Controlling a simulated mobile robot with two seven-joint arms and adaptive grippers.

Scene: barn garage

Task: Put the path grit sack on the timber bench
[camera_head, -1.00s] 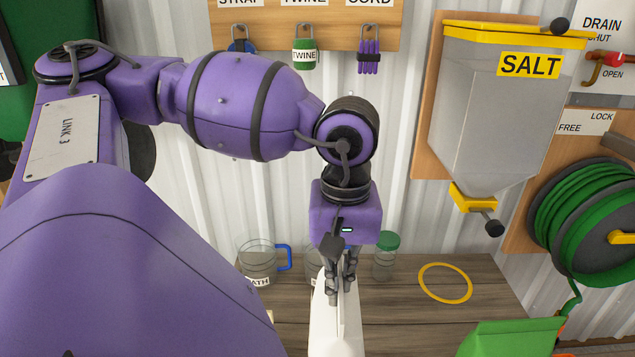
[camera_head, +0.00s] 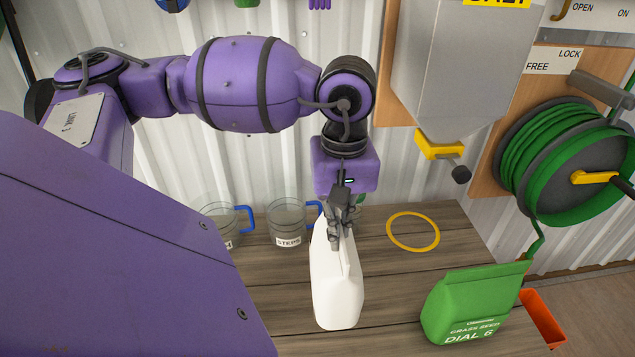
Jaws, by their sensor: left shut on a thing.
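A white sack (camera_head: 336,290) hangs upright from my left gripper (camera_head: 341,240), which is shut on its top edge. No label shows on the side facing me, so I cannot read whether it is the path grit. The timber bench (camera_head: 275,295) lies below and around the sack in the view. I cannot tell whether the sack's base touches the boards. My right gripper is not in view.
A green grass seed sack (camera_head: 470,300) stands at the bench's right. A yellow ring (camera_head: 413,232) lies near the back. Clear jugs, one marked STEPS (camera_head: 287,222), stand at the back left. The salt hopper (camera_head: 455,70) and green hose reel (camera_head: 560,160) are on the wall.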

